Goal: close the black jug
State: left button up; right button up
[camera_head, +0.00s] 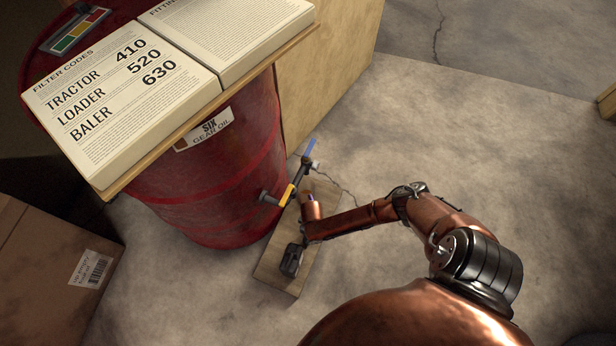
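A small black shape (291,260) sits over the near end of a wooden board on the floor, in front of the red drum. It may be the black jug or part of my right gripper; I cannot tell which. My copper arm comes in from the right, and its wrist (312,218) is bent down over the board. The fingers are not clearly visible, and the wrist may hide part of the jug. I cannot make out a cap or its state. My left gripper is not in view.
The red drum (225,195) has a dark spout with a yellow part (288,195); a blue piece (311,148) is beyond. An open book (125,105) lies above the drum. A cardboard box (50,270) stands at left. Floor at right is mostly clear.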

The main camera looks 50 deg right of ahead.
jog(key=shift+c, duration=0.7)
jog(key=c, duration=0.7)
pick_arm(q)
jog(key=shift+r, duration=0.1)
pick_arm(e)
jog(key=shift+r, duration=0.15)
